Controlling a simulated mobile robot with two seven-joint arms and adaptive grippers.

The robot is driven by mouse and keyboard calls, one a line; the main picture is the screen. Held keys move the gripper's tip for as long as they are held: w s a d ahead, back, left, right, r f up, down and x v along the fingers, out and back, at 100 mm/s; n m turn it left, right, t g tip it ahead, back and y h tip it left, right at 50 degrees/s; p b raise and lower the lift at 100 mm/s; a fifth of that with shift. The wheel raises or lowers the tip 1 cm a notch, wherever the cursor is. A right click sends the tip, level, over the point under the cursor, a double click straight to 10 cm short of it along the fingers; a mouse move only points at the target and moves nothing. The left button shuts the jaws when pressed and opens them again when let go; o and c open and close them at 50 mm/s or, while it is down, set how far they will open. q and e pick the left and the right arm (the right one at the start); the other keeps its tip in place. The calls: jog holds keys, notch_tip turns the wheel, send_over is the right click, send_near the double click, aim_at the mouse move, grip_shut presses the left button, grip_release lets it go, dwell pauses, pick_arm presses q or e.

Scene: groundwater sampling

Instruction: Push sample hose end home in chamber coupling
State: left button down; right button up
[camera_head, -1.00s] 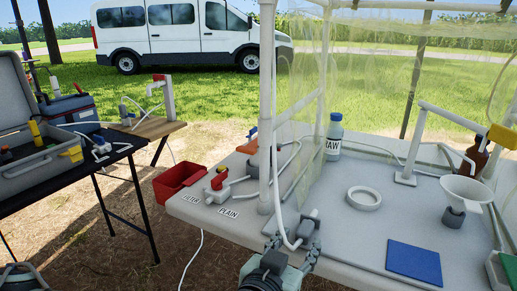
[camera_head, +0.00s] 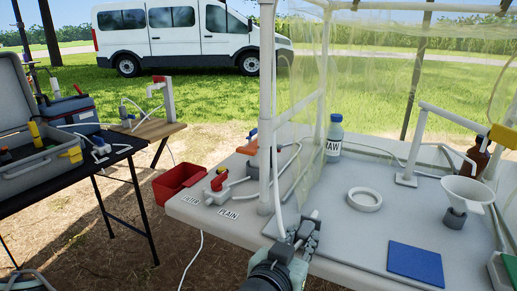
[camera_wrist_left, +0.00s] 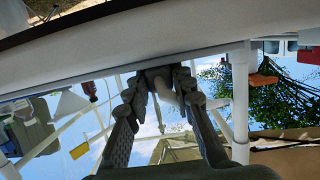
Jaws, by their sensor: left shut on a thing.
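The white sample hose (camera_head: 277,200) comes down by the chamber's front corner post and bends to a grey end piece (camera_head: 306,229). My left gripper (camera_head: 308,236) is shut on this hose end at the front edge of the white table. The fingers hide much of the hose end. I cannot make out the chamber coupling or whether the hose end touches it. My right gripper is out of view.
The clear-walled chamber frame (camera_head: 265,110) stands on the white table (camera_head: 340,262). On the table are a RAW bottle (camera_head: 334,140), a white ring (camera_head: 365,199), a funnel (camera_head: 467,190), a blue mat (camera_head: 415,263) and a red-handled valve (camera_head: 218,182). A red bin (camera_head: 180,180) stands left.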

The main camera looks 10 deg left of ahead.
pick_arm(q)
jog(key=shift+r, duration=0.1)
notch_tip(320, 180, up, 5)
jog(key=p, duration=0.4)
jog(key=shift+r, duration=0.9)
